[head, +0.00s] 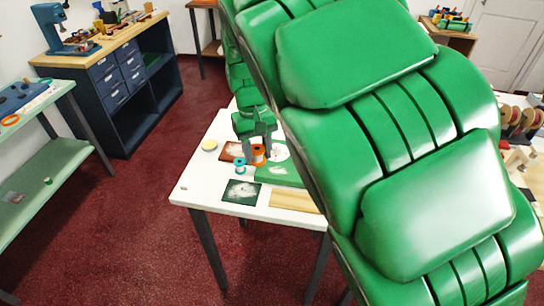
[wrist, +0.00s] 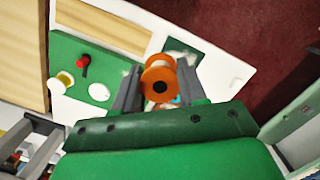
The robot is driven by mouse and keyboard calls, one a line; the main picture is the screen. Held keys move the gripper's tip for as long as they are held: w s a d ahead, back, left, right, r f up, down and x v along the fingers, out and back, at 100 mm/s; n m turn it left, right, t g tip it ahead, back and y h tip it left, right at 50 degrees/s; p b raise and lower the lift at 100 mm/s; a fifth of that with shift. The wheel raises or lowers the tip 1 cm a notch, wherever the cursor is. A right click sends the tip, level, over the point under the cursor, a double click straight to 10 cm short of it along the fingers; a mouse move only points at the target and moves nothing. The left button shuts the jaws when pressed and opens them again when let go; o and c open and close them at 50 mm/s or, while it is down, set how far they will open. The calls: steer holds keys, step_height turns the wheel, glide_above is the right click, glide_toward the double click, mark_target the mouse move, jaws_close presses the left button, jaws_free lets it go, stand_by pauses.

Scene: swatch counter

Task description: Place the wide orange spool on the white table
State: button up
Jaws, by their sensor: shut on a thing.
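The orange spool (head: 258,155), with wide flanges and a dark centre hole, is between the fingers of my gripper (head: 257,142). In the wrist view the spool (wrist: 159,70) is seen end-on, and my gripper (wrist: 159,88) is shut on it from both sides. The spool is over the white table (head: 188,190), close to its top; I cannot tell whether it touches. The white table also shows in the wrist view (wrist: 228,75). My arm hides the table's right part in the head view.
A blue spool (head: 240,166) stands beside the orange one. A brown swatch (head: 230,151), dark green swatch (head: 241,191), green board (head: 270,175), wooden board (head: 292,200) and yellow disc (head: 209,144) lie around. The table's left front corner is mostly clear.

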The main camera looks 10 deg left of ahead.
steer(key=s+a+n, duration=0.2)
steer(key=s+a, duration=0.4)
steer(key=s, duration=0.2)
glide_above(218, 190)
step_height(218, 190, down, 14)
steer(key=shift+w+f, duration=0.1)
steer(key=shift+f, duration=0.1)
steer(key=shift+w+a+f, duration=0.1)
steer(key=shift+w+f, duration=0.05)
steer(key=shift+f, duration=1.75)
steer(key=shift+f, duration=0.1)
steer(key=o, duration=1.1)
